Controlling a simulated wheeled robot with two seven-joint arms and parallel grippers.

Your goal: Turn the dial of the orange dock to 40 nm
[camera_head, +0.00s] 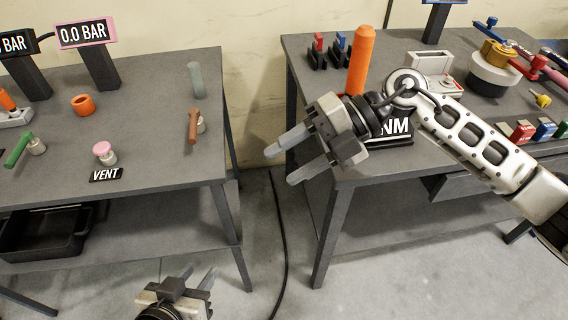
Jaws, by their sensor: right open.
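A tall orange cylinder (361,62) stands upright at the left part of the right table. Just right of its foot is a black display (396,129) with white letters ending in "NM"; my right arm hides most of it. I cannot make out the dial or the reading. My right gripper (280,166) is open and empty, over the left edge of the right table, with its fingers pointing left. My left gripper (200,273) is low at the bottom of the view, in front of the left table, with its fingers apart and nothing between them.
The left table (140,145) holds a pink-framed "0.0 BAR" display (84,33), an orange ring (83,105), and green and brown levers. The right table (345,174) also holds red and blue pieces in black holders (330,52). A floor gap with a black cable (279,235) separates the tables.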

